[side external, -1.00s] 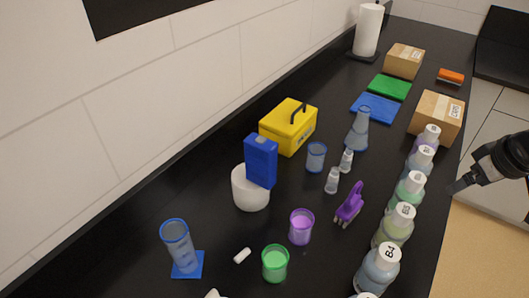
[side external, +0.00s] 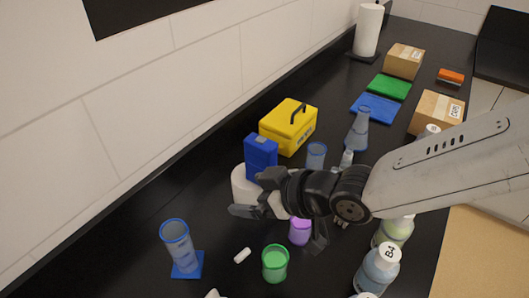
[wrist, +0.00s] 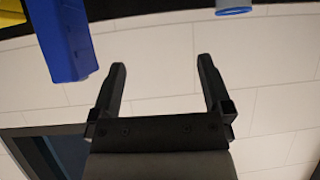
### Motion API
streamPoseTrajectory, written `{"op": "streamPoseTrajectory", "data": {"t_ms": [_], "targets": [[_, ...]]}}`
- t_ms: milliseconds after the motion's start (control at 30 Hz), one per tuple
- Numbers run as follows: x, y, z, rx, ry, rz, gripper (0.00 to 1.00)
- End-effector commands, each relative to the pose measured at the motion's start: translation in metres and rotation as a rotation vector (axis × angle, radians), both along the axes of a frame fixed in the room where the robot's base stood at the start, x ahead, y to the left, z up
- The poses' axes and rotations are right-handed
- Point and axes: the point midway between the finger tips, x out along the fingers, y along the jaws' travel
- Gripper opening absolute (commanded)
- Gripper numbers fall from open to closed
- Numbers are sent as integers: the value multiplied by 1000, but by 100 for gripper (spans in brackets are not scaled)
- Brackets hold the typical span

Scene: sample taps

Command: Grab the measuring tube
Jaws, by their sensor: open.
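The measuring tube (side external: 177,240) is a clear bluish cylinder with a blue rim, upright on a square blue base, at the front left of the black bench. My gripper (side external: 248,192) is open and empty, to the right of the tube and apart from it, its fingers pointing left. In the wrist view my gripper (wrist: 162,68) shows two spread fingers with only white wall tiles between them. A blue round end, likely part of the tube (wrist: 233,9), is cut off at the top edge there.
A blue box (side external: 261,158) and a white tub (side external: 241,185) stand close behind my gripper. A purple beaker (side external: 300,231), a green beaker (side external: 275,264) and a small white piece (side external: 242,255) are nearby. Bottle B4 (side external: 377,270) stands right. The tiled wall borders the bench.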

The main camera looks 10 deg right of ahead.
Motion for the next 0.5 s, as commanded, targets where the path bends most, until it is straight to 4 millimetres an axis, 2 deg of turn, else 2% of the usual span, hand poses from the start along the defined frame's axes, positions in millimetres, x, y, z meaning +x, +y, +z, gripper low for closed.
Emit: {"op": "streamPoseTrajectory", "data": {"t_ms": [33,100,333,500], "targets": [[-9,17,-2,17,-14,32,100],[-19,36,-3,44,-35,66,100],[-53,86,-5,118,-86,161,100],[-52,86,-29,119,-86,159,100]]}}
